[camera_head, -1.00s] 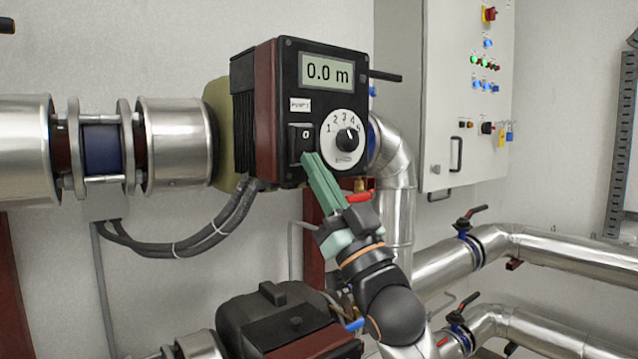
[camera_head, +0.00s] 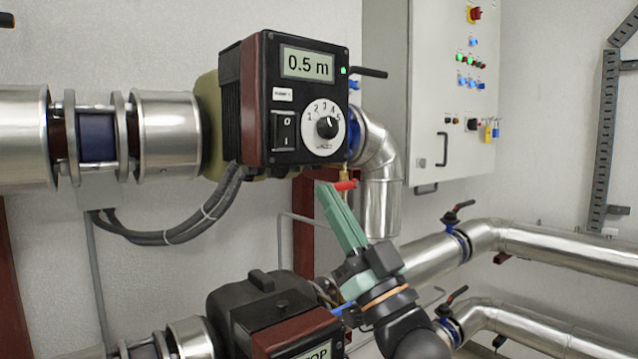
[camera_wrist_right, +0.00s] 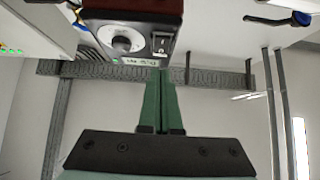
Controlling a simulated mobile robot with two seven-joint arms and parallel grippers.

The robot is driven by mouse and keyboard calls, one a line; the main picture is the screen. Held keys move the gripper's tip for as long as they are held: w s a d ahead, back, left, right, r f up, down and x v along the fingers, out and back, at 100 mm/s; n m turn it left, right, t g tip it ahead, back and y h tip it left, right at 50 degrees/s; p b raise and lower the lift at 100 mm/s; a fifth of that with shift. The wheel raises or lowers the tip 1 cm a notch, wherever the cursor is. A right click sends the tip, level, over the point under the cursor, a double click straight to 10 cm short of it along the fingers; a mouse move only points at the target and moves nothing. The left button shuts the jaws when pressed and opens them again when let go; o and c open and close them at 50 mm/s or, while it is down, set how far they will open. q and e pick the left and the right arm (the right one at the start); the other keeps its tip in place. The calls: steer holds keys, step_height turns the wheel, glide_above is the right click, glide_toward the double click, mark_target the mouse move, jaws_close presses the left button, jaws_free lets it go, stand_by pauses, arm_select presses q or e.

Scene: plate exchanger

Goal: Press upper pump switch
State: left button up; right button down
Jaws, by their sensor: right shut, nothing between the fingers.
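The upper pump (camera_head: 250,100) is a black and dark red box on the wall pipe. Its display (camera_head: 307,64) reads "0.5 m" and a green light (camera_head: 343,70) is lit beside it. The black rocker switch (camera_head: 284,130), marked O and I, sits at the lower left of its front, left of the white dial (camera_head: 324,128). My right gripper (camera_head: 326,188), with green fingers, is shut and empty below the pump's front, apart from the switch. The right wrist view shows the shut fingers (camera_wrist_right: 162,75) and the switch (camera_wrist_right: 160,45) near their tips. My left gripper is not in view.
A lower pump (camera_head: 265,310) stands below, near my right arm. Silver pipes (camera_head: 560,250) with valve handles run to the right. A red valve handle (camera_head: 345,185) is close beside the fingertips. A grey control cabinet (camera_head: 425,110) hangs behind at right.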

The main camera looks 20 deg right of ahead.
steer(key=shift+v, duration=1.55)
steer(key=w+f+m+g+h, duration=0.1)
steer(key=w+f+g+h, duration=0.1)
steer(key=f, duration=0.8)
steer(key=w+f+m+g+h, duration=0.1)
steer(key=w+f+g+h, duration=0.15)
steer(key=f, duration=0.75)
steer(key=s+f+g+h, duration=0.1)
steer(key=s+f+g, duration=0.25)
steer(key=f, duration=1.55)
steer(key=s+a+f+g+h+p, duration=0.1)
steer(key=s+f+g, duration=0.7)
steer(key=s+f, duration=1.3)
step_height(320, 180, down, 3)
steer(key=shift+s+a+f, duration=0.1)
steer(key=shift+s+a, duration=0.1)
steer(key=shift+s, duration=0.15)
